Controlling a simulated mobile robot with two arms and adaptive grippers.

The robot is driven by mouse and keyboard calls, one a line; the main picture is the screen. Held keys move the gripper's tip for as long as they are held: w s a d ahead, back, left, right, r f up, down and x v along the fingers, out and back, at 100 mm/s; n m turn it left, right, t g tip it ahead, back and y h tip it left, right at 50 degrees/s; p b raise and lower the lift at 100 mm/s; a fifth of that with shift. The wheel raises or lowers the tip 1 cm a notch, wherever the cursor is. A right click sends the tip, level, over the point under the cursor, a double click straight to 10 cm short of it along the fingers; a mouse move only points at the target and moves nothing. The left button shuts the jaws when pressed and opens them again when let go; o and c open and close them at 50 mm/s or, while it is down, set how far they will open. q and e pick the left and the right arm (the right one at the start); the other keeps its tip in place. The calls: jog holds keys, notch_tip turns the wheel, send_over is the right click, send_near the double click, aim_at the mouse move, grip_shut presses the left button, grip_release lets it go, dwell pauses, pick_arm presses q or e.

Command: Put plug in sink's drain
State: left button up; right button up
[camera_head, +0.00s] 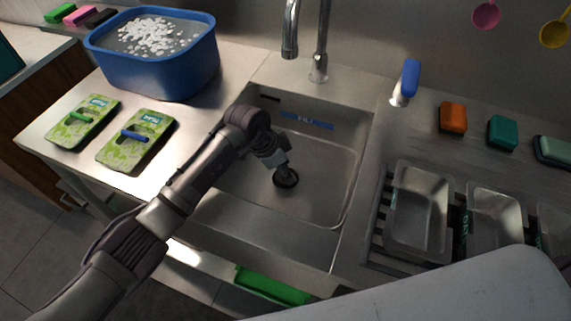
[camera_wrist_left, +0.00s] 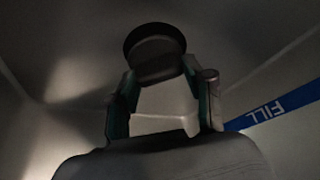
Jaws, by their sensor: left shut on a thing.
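My left gripper (camera_head: 281,167) reaches down into the metal sink (camera_head: 322,172) and is shut on a round black plug (camera_head: 286,178). In the left wrist view the plug (camera_wrist_left: 155,42) sits between the fingertips of the left gripper (camera_wrist_left: 160,85), its dark disc on the far side. The plug is over the sink floor; I cannot tell whether it touches the floor. The drain hole is not visible in either view. My right gripper is not in view.
A blue tub (camera_head: 160,75) with white pieces in water stands left of the sink. Two green packs (camera_head: 137,139) lie on the counter. A tap (camera_head: 319,45) rises behind the basin. Metal trays (camera_head: 420,210) sit in a rack at right. A blue FILL line (camera_wrist_left: 285,105) marks the sink wall.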

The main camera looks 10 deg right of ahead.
pick_arm(q)
jog(key=shift+f, duration=0.25)
jog(key=shift+w+a+r+p, duration=0.1)
jog(key=shift+w+p, duration=0.05)
jog(key=shift+p, duration=0.15)
dwell(0.4)
dwell(0.3)
jog(key=o, duration=1.3)
notch_tip(320, 180, up, 10)
jog(key=p, duration=1)
